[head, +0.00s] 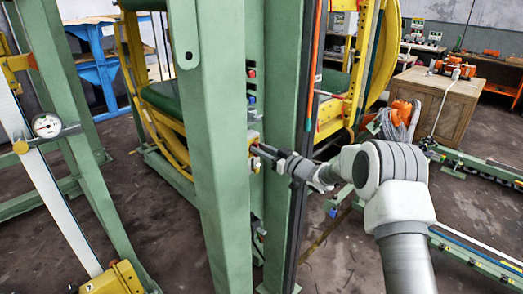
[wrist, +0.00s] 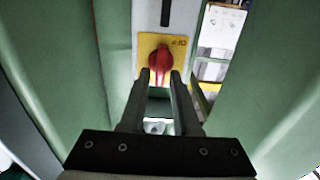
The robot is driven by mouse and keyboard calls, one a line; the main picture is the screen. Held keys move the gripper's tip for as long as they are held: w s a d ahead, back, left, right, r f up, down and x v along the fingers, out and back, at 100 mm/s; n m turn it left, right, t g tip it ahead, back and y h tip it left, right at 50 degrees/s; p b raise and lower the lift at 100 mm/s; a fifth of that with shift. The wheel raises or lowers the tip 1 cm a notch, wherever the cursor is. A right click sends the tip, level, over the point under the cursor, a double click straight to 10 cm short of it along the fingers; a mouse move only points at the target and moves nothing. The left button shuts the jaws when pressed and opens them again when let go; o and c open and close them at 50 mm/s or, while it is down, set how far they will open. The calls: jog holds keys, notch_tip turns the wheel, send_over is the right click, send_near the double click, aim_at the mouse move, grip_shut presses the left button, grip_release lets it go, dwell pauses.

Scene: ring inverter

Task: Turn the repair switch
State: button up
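The repair switch (wrist: 160,60) is a round red rotary knob on a yellow plate, seen in the wrist view at the upper middle. Its grip ridge looks roughly upright. In the head view only a bit of the yellow plate (head: 253,137) shows between the green posts, and the knob is hidden. My gripper (wrist: 160,76) reaches in between the posts with its two dark fingers apart, one on each side of the knob's lower part. I cannot tell whether the fingertips touch the knob. My gripper also shows in the head view (head: 256,149).
A wide green post (head: 215,150) stands close left of my gripper and another green post (head: 282,110) is beside it. Red and blue buttons (head: 251,86) sit above the switch. A yellow ring (head: 130,80) is behind. A wooden cabinet (head: 440,105) stands at the back right.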

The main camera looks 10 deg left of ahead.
grip_shut()
jog(key=shift+n+b, duration=0.3)
jog(key=shift+b, duration=0.15)
jog(key=n+b, duration=0.5)
jog(key=b, duration=0.2)
jog(key=f+n+b, duration=0.1)
jog(key=n+b, duration=0.5)
jog(key=b, duration=0.1)
jog(key=s+n+b, duration=0.1)
jog(key=n+b, duration=0.5)
jog(key=b, duration=0.1)
jog(key=shift+a+f, duration=0.15)
jog(key=shift+a, duration=0.2)
jog(key=shift+n, duration=0.4)
jog(key=shift+o, duration=1.6)
grip_release()
